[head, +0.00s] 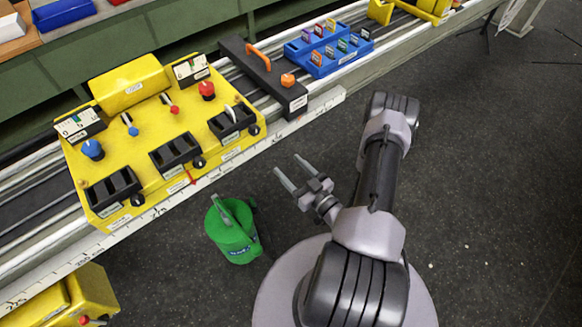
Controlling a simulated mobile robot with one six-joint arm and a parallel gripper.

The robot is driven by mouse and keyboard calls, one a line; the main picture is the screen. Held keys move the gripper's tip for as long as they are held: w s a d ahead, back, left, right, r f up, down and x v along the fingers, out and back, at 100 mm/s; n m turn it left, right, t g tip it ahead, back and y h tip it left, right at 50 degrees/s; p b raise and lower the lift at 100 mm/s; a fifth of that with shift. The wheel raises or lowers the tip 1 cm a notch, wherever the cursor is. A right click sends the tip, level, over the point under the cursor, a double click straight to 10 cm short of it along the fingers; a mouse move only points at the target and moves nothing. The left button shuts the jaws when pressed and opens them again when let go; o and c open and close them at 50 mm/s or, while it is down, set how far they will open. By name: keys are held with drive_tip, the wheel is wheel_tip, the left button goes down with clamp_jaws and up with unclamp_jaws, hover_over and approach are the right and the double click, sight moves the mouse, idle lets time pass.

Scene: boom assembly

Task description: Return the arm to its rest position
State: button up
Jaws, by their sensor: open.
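My gripper (292,176) is open and empty. Its two pale fingers point up and left, over the dark floor just short of the rail's front edge. My arm is bent: it rises from the round grey base, reaches away to a far joint, and folds back so that the gripper hangs left of the arm links. The gripper appears apart from every object around it.
A yellow control box (158,138) with knobs and slots sits on the long rail (325,103). A black bar with an orange handle (262,76) and a blue tray (330,49) are beside it. A green watering can (232,231) stands on the floor.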

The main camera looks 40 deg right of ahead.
drive_tip(key=w+a+r+n+g+y+b, duration=0.35)
drive_tip(key=a+r+n+g+y, duration=0.35)
drive_tip(key=a+r+n+y, duration=1.2)
drive_tip(key=s+a+f+n+g+h+b, duration=0.1)
drive_tip(key=s+a+n+g+h+b, duration=0.3)
drive_tip(key=n, duration=0.7)
drive_tip(key=s+a+n+g+h, duration=0.2)
drive_tip(key=s+n+g, duration=0.35)
drive_tip(key=n, duration=0.55)
drive_tip(key=s+f+n+g+h+b, duration=0.1)
drive_tip(key=s+n+g+h+b, duration=0.1)
drive_tip(key=s+n+h, duration=0.75)
drive_tip(key=w+d+r+n+t+h+b, duration=0.1)
drive_tip(key=d+r+n+t, duration=0.1)
drive_tip(key=n, duration=0.6)
drive_tip(key=w+d+r+n+t+h+b, duration=0.1)
drive_tip(key=n+t, duration=0.3)
drive_tip(key=n, duration=0.5)
drive_tip(key=shift+d+r+b, duration=0.4)
drive_tip(key=shift+d+r, duration=0.05)
drive_tip(key=shift+d, duration=0.1)
